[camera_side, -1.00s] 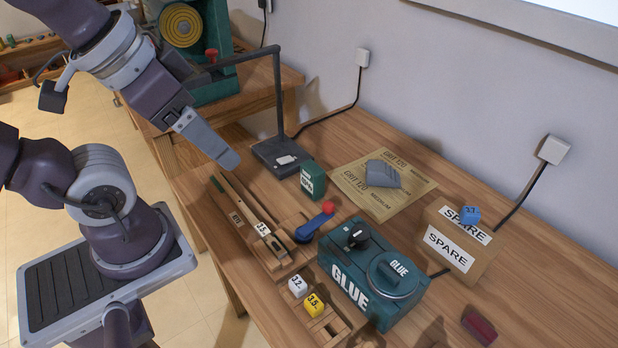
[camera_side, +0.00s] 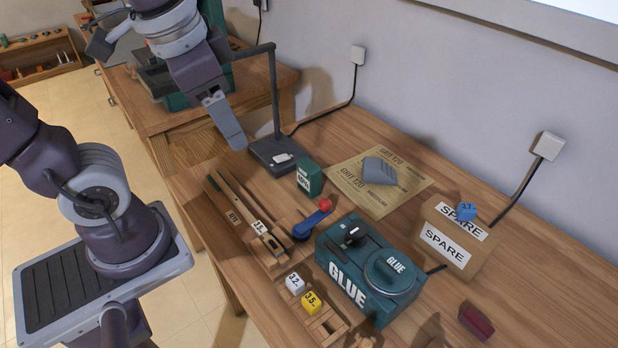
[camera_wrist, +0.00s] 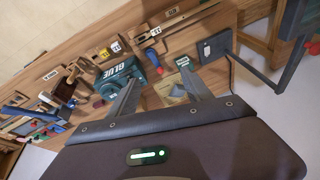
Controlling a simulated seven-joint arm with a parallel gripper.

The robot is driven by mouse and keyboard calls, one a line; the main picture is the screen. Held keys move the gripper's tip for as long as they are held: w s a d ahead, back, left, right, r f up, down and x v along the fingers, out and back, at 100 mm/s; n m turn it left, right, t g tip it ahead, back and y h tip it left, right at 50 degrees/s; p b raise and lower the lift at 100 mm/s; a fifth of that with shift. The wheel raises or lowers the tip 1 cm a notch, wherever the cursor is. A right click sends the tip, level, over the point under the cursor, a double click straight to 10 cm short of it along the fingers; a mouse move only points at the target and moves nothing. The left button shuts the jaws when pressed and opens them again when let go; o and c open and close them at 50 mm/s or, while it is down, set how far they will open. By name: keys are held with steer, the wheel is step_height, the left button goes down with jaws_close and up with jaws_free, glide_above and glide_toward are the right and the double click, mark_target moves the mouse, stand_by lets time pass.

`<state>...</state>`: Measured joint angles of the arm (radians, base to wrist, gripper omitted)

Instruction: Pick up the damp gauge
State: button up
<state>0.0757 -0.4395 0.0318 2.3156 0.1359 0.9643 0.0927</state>
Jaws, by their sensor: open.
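A small dark green block with a white label (camera_side: 310,178) stands on the bench in front of the lamp base; its small print seems to read a percentage, and I take it for the damp gauge. It also shows in the wrist view (camera_wrist: 183,62), just beyond my fingers. My gripper (camera_side: 234,140) hangs above the bench, up and left of the block and apart from it. In the wrist view my two fingers (camera_wrist: 158,90) are spread with nothing held between them.
A lamp (camera_side: 276,105) with a tall post stands close to my gripper. A teal GLUE box (camera_side: 345,283), a blue lever with a red knob (camera_side: 312,222), sandpaper sheets (camera_side: 345,180) with a grey block (camera_side: 379,171), and a SPARE carton (camera_side: 440,250) occupy the bench.

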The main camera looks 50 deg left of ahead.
mark_target(317, 173)
steer(key=w+a+f+m+g+y, duration=0.2)
steer(key=w+f+m+y, duration=0.15)
steer(key=w+f, duration=0.35)
steer(key=w+a+f+m+g+y, duration=0.2)
steer(key=w+f+m+y, duration=0.15)
steer(key=w, duration=0.45)
steer(key=w+f+m+y, duration=0.1)
steer(key=w+f+m, duration=0.1)
steer(key=f, duration=0.3)
steer(key=w+a+f+m+y, duration=0.1)
steer(key=w+f+m+y, duration=0.1)
steer(key=f+m, duration=0.2)
steer(key=w+f+m+y, duration=0.2)
steer(key=w+f, duration=0.1)
steer(key=f, duration=0.4)
steer(key=shift+a+f+m+t, duration=0.2)
steer(key=shift+m+t, duration=0.1)
steer(key=shift+m, duration=0.1)
steer(key=shift+w+a+f+y, duration=0.1)
steer(key=shift+a+f+y, duration=0.1)
steer(key=shift+a+y, duration=0.1)
steer(key=x, duration=0.6)
steer(key=shift+a+f, duration=0.15)
steer(key=shift+a, duration=0.1)
jaws_close()
